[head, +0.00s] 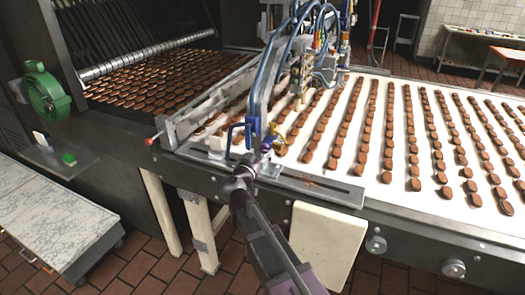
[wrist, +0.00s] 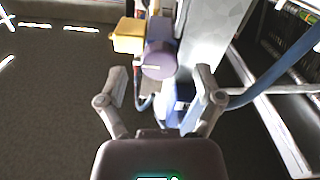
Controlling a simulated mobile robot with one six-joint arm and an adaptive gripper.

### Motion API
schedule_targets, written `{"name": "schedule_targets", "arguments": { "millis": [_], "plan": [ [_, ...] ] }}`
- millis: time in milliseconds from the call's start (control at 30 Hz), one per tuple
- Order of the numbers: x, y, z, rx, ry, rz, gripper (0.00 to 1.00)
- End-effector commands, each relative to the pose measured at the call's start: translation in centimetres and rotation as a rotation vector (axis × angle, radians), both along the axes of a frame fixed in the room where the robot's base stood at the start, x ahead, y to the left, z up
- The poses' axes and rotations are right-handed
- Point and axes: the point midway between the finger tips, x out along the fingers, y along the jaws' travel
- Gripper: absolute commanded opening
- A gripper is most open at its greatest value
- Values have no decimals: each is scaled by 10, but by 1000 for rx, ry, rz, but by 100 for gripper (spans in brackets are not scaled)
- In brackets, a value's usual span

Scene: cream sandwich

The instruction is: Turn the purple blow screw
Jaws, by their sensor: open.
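The purple blow screw (wrist: 158,62) is a round knob with a pale line across its face in the wrist view. It sits close to a yellow block and shows between the fingertips of my gripper (wrist: 160,80). The fingers are spread apart, one to each side of the knob, with visible gaps. I cannot tell how far beyond the fingertips the knob is. In the head view my gripper (head: 265,147) is at the near edge of the conveyor, by the blue tubing and a yellow part. I cannot make out the purple screw there.
The yellow block (wrist: 128,35) is left of the screw. A blue hose (wrist: 265,88) runs on the right. In the head view, the white conveyor belt (head: 350,115) carries rows of brown biscuits, and the depositor machine (head: 318,45) stands over it. A marble-topped table (head: 45,215) is at left.

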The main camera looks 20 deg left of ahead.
Motion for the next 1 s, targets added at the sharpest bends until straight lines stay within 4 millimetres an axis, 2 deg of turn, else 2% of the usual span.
{"name": "schedule_targets", "arguments": {
  "millis": [200,567,667,833,867,1000],
  "plan": [
    [16,-1,0,0,0,-1,85],
    [18,-2,0,0,0,0,85],
    [18,-2,0,0,0,0,58],
    [18,-2,0,0,0,0,8],
    [18,-2,0,0,0,0,3],
    [18,-2,0,-1,0,-1,3]
  ]
}}
